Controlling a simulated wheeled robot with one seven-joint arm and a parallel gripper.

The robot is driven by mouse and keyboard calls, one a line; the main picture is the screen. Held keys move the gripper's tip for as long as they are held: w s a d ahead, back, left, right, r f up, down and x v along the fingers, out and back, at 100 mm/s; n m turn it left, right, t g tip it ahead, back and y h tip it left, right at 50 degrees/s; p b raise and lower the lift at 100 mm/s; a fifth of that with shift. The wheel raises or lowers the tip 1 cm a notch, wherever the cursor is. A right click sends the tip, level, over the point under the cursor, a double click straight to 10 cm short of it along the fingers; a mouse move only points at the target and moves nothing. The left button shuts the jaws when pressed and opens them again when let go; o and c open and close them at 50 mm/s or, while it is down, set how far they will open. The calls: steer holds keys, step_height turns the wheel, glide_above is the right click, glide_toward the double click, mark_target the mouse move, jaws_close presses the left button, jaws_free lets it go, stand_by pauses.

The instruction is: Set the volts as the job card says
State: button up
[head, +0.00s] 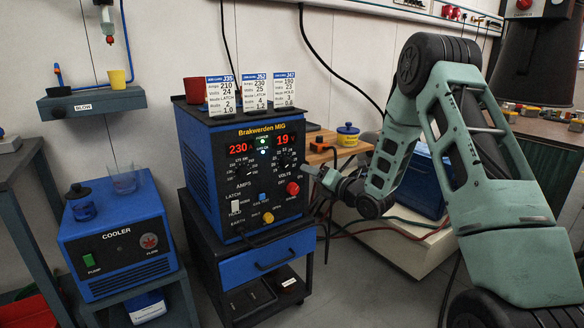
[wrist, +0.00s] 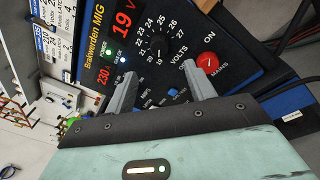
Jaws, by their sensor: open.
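The blue Brakwerden MIG welder (head: 245,170) shows red readouts of 230 on the left and 19 on the right. Its black volts knob (head: 286,160), ringed by numbers, also shows in the wrist view (wrist: 160,47). Three job cards stand on top: J35 (head: 221,96) with volts 24, J52 (head: 256,94) with volts 25, and J47 (head: 284,91) with volts 23. My gripper (head: 318,173) is just right of the panel. In the wrist view my gripper (wrist: 158,70) is open and empty, its fingertips pointing toward the knob, apart from it.
The red mains button (wrist: 207,62) is close to the right fingertip. The amps knob (head: 243,169) is left of the volts knob. A red cup (head: 195,90) stands on the welder. A blue cooler (head: 118,240) is at left, and cables hang at right.

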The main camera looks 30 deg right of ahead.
mark_target(289, 165)
steer(key=w, duration=0.3)
steer(key=w+a, duration=0.1)
steer(key=w, duration=0.5)
steer(key=shift+w+a, duration=0.35)
steer(key=shift+w, duration=0.05)
steer(key=c, duration=1)
